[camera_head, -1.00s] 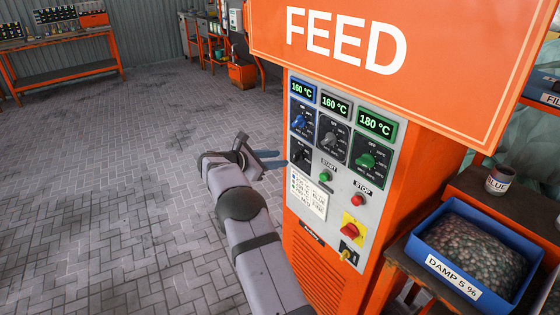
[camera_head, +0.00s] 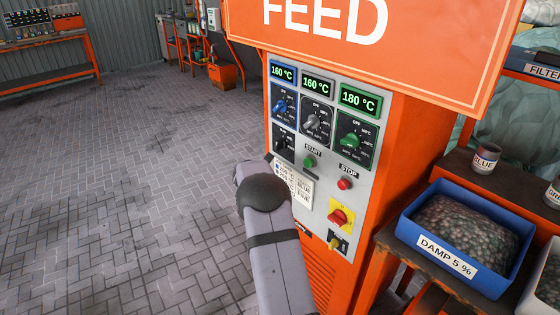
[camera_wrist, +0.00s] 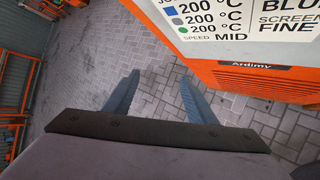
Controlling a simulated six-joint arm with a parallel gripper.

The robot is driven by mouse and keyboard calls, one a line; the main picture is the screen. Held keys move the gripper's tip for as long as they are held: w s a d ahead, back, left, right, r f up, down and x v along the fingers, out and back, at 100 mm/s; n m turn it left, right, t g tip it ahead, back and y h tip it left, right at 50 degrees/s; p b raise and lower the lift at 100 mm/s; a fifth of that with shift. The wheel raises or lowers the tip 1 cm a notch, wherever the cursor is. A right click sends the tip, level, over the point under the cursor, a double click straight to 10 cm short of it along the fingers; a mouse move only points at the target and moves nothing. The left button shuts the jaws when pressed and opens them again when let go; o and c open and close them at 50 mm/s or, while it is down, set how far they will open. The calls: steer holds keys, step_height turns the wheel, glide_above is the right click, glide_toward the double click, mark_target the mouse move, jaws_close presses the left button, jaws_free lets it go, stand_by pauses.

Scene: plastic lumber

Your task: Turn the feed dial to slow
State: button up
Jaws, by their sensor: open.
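The orange machine's grey control panel (camera_head: 324,185) stands under an orange FEED sign (camera_head: 330,18). A small black dial (camera_head: 283,142) sits below the blue dial on the panel's left side. Its markings are too small to read, and I cannot tell for sure that it is the feed dial. My gripper (camera_wrist: 160,73) is open and empty in the wrist view, with paving between its fingers. In the head view my arm hides it, in front of the panel's lower left. A settings card (camera_wrist: 230,20) reads "SPEED MID" in the wrist view.
Blue (camera_head: 281,105), grey (camera_head: 314,121) and green (camera_head: 350,139) dials sit under temperature displays. A green start button (camera_head: 309,161), red stop button (camera_head: 344,184) and red-on-yellow switch (camera_head: 340,216) are lower. A blue bin (camera_head: 412,230) stands right. Floor at left is clear.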

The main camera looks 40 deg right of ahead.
steer(key=f+t+y+b, duration=0.1)
steer(key=f, duration=0.1)
steer(key=m+t+h+b, duration=0.3)
steer(key=m+t+b, duration=0.2)
steer(key=t+b, duration=0.45)
glide_toward(279, 147)
steer(key=t+p, duration=0.1)
steer(key=shift+f+p+x, duration=0.15)
steer(key=shift+p+x, duration=0.3)
steer(key=shift+x, duration=1.5)
steer(key=shift+f+p+x, duration=0.15)
steer(key=shift+p+x, duration=0.25)
steer(key=shift+x, duration=1.55)
steer(key=c, duration=1.1)
